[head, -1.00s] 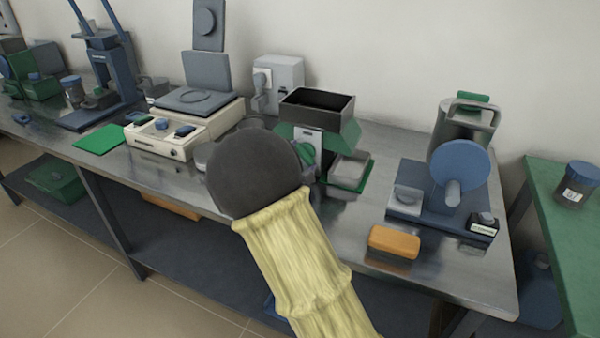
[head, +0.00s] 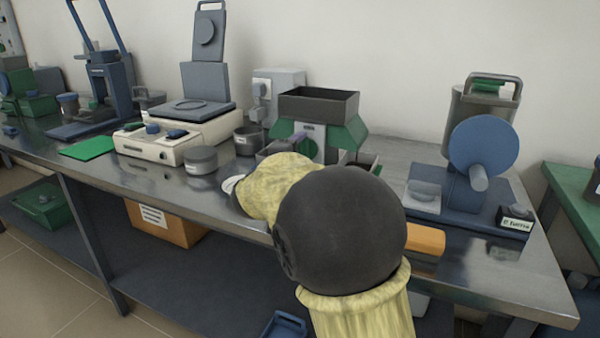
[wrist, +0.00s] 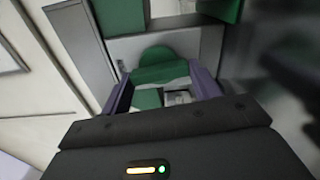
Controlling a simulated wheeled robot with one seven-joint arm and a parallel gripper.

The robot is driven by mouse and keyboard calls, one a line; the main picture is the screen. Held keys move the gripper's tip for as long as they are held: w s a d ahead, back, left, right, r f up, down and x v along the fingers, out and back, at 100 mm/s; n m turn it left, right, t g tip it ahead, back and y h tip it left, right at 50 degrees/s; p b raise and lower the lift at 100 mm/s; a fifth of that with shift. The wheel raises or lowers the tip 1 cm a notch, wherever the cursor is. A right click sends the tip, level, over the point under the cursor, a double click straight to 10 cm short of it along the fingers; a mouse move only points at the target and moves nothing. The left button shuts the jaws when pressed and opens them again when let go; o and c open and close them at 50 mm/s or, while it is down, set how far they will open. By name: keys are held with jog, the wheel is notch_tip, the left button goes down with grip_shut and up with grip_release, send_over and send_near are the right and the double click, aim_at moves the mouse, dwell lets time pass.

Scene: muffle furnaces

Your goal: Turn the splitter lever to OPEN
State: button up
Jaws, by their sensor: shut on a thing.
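The splitter (head: 322,110) stands on the steel bench, a dark open-topped hopper over green sloping sides. Its green lever (wrist: 160,72) shows in the wrist view between the two purple fingers of my gripper (wrist: 162,84). The fingers are shut on the lever, one on each side. In the head view my gripper (head: 290,145) is at the splitter's front, and my dark wrist joint and yellow sleeve hide much of it. The lever itself is hard to make out in the head view. I cannot read any OPEN mark.
A metal can (head: 248,140) and a grey round lid or dish (head: 201,159) stand left of the splitter, by a cream balance-like device (head: 165,145). A blue disc machine (head: 483,150) and an orange block (head: 425,239) are at the right. A green pan is partly hidden behind my arm.

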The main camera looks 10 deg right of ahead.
jog(key=shift+f+m+b, duration=0.2)
jog(key=shift+m+b, duration=0.4)
jog(key=shift+b, duration=0.3)
jog(key=shift+r, duration=0.1)
jog(key=o, duration=1)
jog(key=shift+r, duration=0.1)
jog(key=p+v, duration=0.3)
jog(key=v, duration=1.4)
jog(key=shift+s+a, duration=0.1)
jog(key=shift+s, duration=0.05)
jog(key=shift+a, duration=0.1)
